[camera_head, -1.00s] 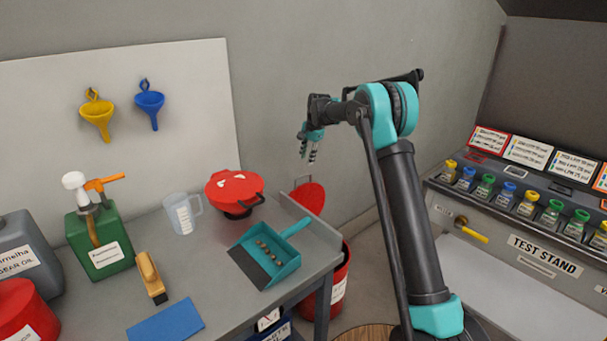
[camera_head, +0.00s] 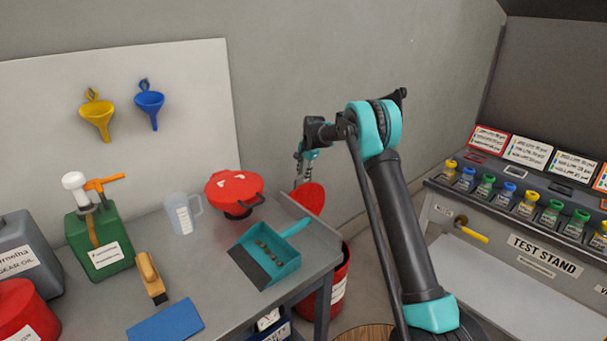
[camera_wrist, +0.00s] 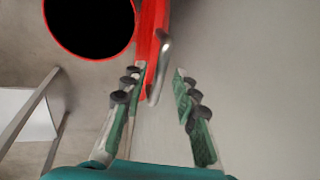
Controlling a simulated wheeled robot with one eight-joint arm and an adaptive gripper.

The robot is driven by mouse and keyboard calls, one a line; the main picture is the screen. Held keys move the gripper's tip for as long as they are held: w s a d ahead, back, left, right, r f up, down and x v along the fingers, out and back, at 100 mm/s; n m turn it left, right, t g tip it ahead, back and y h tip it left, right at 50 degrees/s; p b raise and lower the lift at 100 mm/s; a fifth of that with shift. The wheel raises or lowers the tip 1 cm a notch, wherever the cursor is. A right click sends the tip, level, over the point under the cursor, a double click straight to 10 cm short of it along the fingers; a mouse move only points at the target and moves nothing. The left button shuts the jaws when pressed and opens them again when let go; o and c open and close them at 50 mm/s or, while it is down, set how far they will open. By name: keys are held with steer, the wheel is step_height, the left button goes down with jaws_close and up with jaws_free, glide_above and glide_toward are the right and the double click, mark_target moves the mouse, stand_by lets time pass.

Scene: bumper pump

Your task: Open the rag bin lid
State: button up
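The red rag bin (camera_head: 340,284) stands on the floor beyond the bench's right end, partly hidden by it. Its red lid (camera_head: 311,198) is tilted up, away from the mouth. In the wrist view the lid (camera_wrist: 153,22) shows nearly edge-on, beside the bin's dark round opening (camera_wrist: 90,14). A metal loop handle (camera_wrist: 164,50) sticks out from the lid's outer side. My gripper (camera_head: 299,175) is just above the lid, pointing down. In the wrist view my gripper (camera_wrist: 157,72) is open, with the handle's end between or just beyond the fingertips; contact cannot be told.
The grey bench (camera_head: 205,262) holds a teal dustpan (camera_head: 266,255), a red funnel-like lidded vessel (camera_head: 234,188), a clear jug (camera_head: 182,213) and a green can (camera_head: 100,243). The wall is close behind the bin. A test stand (camera_head: 540,215) stands at right, with open floor between.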

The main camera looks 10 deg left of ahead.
jaws_close()
steer(key=s+d+f+t, duration=0.1)
steer(key=s+d, duration=0.3)
steer(key=d, duration=0.1)
steer(key=shift+s+f+y, duration=0.15)
steer(key=shift+s+y, duration=0.25)
steer(key=shift+o, duration=0.9)
jaws_free()
